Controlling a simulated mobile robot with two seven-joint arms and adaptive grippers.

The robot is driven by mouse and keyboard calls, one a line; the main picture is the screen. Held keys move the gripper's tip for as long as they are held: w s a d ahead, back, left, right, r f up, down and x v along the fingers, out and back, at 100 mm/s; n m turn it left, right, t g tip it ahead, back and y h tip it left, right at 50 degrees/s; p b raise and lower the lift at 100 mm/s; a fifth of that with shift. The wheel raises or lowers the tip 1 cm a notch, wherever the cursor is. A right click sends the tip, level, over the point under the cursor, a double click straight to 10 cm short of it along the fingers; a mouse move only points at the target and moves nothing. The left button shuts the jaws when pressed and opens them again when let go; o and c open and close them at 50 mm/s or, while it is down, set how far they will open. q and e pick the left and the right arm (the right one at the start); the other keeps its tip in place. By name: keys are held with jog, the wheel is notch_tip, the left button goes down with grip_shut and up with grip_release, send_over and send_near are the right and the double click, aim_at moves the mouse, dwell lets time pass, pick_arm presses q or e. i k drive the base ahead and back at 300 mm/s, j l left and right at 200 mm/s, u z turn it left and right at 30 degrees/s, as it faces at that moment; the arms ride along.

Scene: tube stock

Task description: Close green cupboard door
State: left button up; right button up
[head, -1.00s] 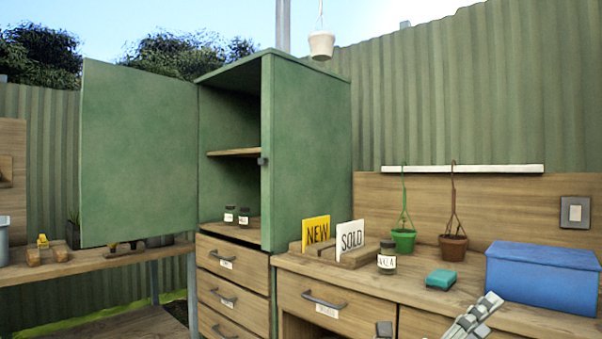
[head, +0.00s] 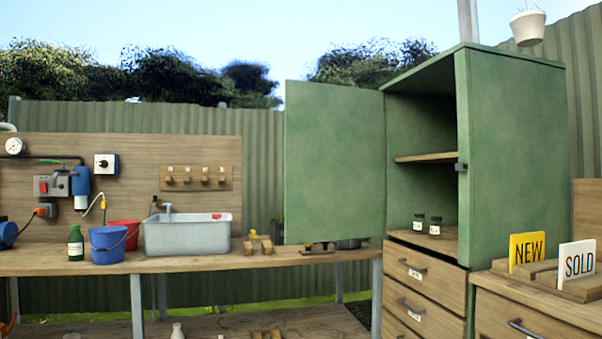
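The green cupboard door (head: 335,165) stands wide open, swung out to the left of the green cupboard (head: 515,160). The cupboard's open front shows a wooden shelf (head: 425,157) inside. Two small dark labelled jars (head: 427,225) stand on the cupboard floor. A small dark catch (head: 461,167) sits on the front edge of the cupboard's right side panel. Neither of my grippers shows in the head view.
Wooden drawers (head: 424,285) lie below the cupboard. NEW (head: 526,249) and SOLD (head: 577,260) signs stand on the right counter. A long workbench (head: 200,263) at left holds a sink (head: 187,235), a blue bucket (head: 107,243) and a green bottle (head: 75,243).

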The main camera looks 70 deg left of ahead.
aim_at(334, 140)
jog(key=j+u, duration=0.45)
jog(key=i+j+u, duration=0.2)
jog(key=j+u, duration=0.25)
jog(key=i+j, duration=0.15)
jog(key=j, duration=0.25)
jog(key=i+j+u, duration=0.15)
jog(key=j, duration=0.25)
jog(key=i+j, duration=0.25)
jog(key=j+u, duration=0.05)
jog(key=j, duration=0.05)
